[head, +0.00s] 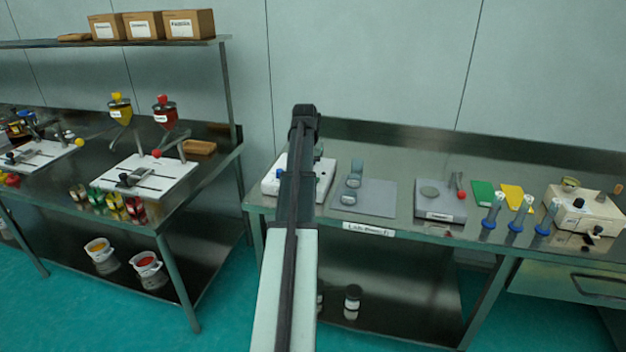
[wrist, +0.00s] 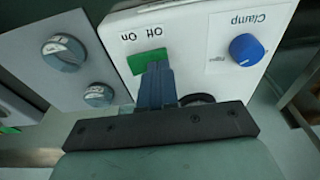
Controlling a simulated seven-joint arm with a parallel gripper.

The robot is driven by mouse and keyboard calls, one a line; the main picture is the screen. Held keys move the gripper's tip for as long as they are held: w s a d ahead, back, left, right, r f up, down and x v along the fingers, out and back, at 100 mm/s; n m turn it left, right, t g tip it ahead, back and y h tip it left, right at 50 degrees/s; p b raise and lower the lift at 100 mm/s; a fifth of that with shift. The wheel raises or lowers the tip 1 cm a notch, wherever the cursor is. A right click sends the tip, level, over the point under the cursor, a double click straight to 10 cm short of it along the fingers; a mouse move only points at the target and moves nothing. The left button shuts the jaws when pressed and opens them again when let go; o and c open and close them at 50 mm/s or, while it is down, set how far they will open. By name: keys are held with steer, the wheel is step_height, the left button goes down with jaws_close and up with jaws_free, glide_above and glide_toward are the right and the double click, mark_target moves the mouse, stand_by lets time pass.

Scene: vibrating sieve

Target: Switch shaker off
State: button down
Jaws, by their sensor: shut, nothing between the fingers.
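The shaker is a white box, seen in the head view (head: 325,183) on the right-hand bench, mostly behind my arm. In the wrist view the shaker (wrist: 200,45) shows upside-down "Off" and "On" labels beside a green switch (wrist: 135,64). It also has a blue knob (wrist: 246,49) under a "Clamp" label. My gripper (wrist: 156,68) is shut and empty, its fingertips over the green switch on the "Off" side. They cover part of the switch; I cannot tell whether they touch it or which way it is set. In the head view my arm hides the fingertips.
Farther right are a grey scale (head: 440,212), blue-handled tools (head: 516,222) and a beige device (head: 585,210). A dark round part (wrist: 197,99) sits beside my fingers.

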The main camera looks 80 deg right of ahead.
step_height(320, 180, up, 7)
steer(key=shift+f, duration=0.2)
stand_by(0.6)
stand_by(0.5)
